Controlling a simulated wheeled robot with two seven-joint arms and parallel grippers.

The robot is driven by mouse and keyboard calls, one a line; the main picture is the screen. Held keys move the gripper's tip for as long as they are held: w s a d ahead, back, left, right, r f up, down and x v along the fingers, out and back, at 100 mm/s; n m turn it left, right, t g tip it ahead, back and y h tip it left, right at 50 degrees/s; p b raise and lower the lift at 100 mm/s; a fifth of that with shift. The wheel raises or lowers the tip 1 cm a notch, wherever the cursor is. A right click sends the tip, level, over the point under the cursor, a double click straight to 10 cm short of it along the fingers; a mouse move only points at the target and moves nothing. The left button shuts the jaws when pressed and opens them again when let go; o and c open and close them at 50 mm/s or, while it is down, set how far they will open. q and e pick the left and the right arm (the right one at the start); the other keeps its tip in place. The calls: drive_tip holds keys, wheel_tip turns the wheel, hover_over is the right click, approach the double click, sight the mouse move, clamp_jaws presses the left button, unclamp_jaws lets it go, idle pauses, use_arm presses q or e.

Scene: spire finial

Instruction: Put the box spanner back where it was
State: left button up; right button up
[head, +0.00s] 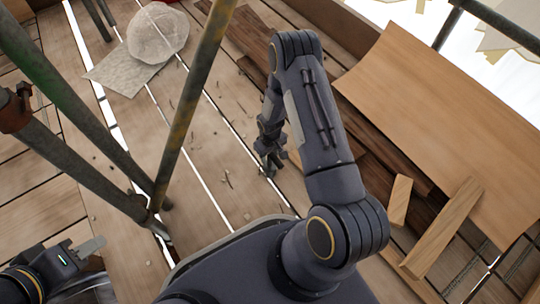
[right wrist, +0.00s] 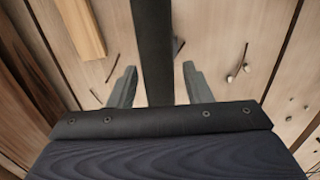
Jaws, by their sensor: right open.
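My right gripper (head: 270,170) is low over the plank floor in the middle of the head view. In the right wrist view the fingers of this gripper (right wrist: 159,68) are spread apart. A long, dark, straight bar (right wrist: 152,35) runs between them from the top edge down to the palm, with a gap to each finger. I cannot tell whether this bar is the box spanner, and I cannot make out the spanner for sure in the head view. My left gripper (head: 92,246) is at the lower left; one grey finger shows clearly.
Scaffold tubes (head: 190,95) cross the left side. A pale round bundle (head: 157,33) lies on a grey sheet (head: 122,72) at the back. A large wooden panel (head: 440,120) and loose wood blocks (head: 442,228) lie right. Bits of debris dot the planks (head: 215,150), which have gaps.

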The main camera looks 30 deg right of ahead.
wheel_tip(320, 180, up, 9)
drive_tip(key=p, duration=0.3)
drive_tip(key=shift+d+r+p, duration=0.1)
drive_tip(key=shift+r+p, duration=0.2)
drive_tip(key=shift+r, duration=0.45)
drive_tip(key=s+a+r+m+t+y, duration=0.1)
drive_tip(key=s+r+m+t+y, duration=0.2)
drive_tip(key=r, duration=2.2)
drive_tip(key=s+a+r+t, duration=0.1)
drive_tip(key=s+a+r, duration=0.1)
drive_tip(key=s, duration=0.4)
drive_tip(key=s+a+r, duration=0.2)
drive_tip(key=s+r, duration=0.3)
drive_tip(key=s, duration=0.1)
drive_tip(key=s+a+r+t, duration=0.1)
drive_tip(key=s+a+r, duration=0.1)
drive_tip(key=s+r, duration=0.2)
drive_tip(key=s, duration=0.3)
drive_tip(key=shift+a+t+y, duration=0.3)
